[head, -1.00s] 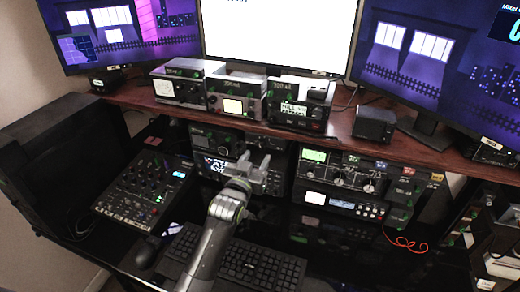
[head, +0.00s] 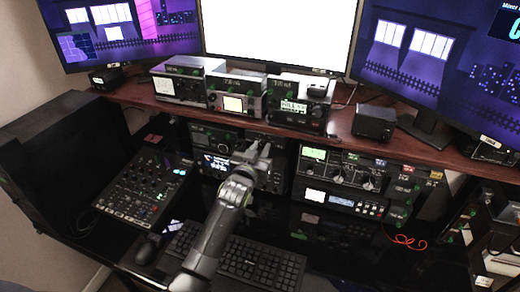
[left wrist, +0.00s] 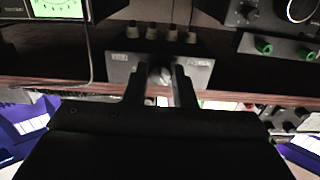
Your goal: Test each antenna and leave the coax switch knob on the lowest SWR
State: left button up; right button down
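In the head view my left gripper (head: 257,153) is at the middle of the lower equipment row and hides the box. A green-lit meter (left wrist: 57,8) shows at the wrist view's upper left; its reading is unclear. My right gripper is out of view.
A wooden shelf (head: 345,128) carrying several radios runs above the lower row. Radios with lit displays (head: 314,153) stand right of my gripper. A mixer (head: 148,187) is at the left, and a keyboard (head: 262,262) lies in front under my arm.

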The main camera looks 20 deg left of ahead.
pick_arm(q)
jog(key=shift+c, duration=1)
jog(key=shift+m, duration=0.3)
jog(key=shift+r+m+p, duration=0.15)
jog(key=shift+m+p, duration=0.65)
jog(key=shift+m, duration=0.1)
jog(key=m+p, duration=0.1)
jog(key=m, duration=0.2)
jog(key=shift+p, duration=0.4)
jog(key=shift+m+p, duration=0.55)
jog(key=shift+m, duration=0.55)
jog(key=o, duration=1)
